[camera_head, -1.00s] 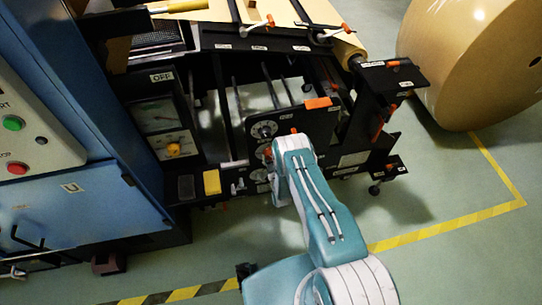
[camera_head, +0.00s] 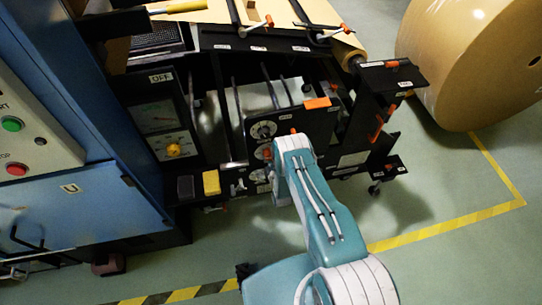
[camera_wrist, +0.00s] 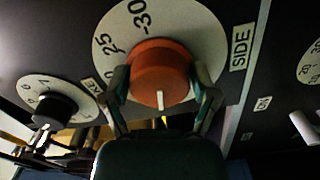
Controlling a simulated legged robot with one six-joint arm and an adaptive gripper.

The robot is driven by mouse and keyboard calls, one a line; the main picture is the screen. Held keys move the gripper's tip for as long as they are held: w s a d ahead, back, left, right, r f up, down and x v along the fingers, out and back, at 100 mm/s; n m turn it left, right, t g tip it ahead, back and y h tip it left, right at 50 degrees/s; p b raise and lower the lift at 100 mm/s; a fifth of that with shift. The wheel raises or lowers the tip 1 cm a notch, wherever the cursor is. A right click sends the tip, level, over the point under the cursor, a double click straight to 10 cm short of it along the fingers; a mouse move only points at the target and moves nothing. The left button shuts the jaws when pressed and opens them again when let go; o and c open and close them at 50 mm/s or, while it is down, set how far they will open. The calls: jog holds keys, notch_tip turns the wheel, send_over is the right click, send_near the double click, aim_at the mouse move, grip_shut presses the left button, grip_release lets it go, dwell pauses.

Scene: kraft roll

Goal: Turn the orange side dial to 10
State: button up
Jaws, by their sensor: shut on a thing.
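The orange side dial (camera_wrist: 160,72) fills the middle of the wrist view, on a round white scale plate (camera_wrist: 208,38) with a SIDE label (camera_wrist: 242,47) to its right. The figures 25 and 30 show at the plate's upper left. The dial's white pointer mark faces down in this view, and the figure there is hidden. My gripper (camera_wrist: 162,80) is shut on the dial, one finger at each side. In the head view the dial (camera_head: 267,152) shows only as an orange bit beside my wrist, and my fingers cannot be made out.
A black knob (camera_wrist: 48,110) on a smaller white scale sits left of the dial in the wrist view. Another white scale (camera_wrist: 312,62) is at the right edge. A large kraft roll (camera_head: 470,65) stands at the right.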

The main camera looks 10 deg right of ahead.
jog(key=shift+w+a+r+n, duration=0.1)
jog(key=shift+a+n, duration=0.05)
jog(key=shift+n, duration=0.45)
jog(key=shift+w+a+n, duration=0.1)
jog(key=shift+n, duration=0.5)
jog(key=o, duration=1)
jog(key=shift+s+d, duration=0.1)
jog(key=shift+s, duration=0.1)
jog(key=s, duration=1.1)
jog(key=shift+s+f, duration=0.2)
jog(key=shift+s, duration=0.15)
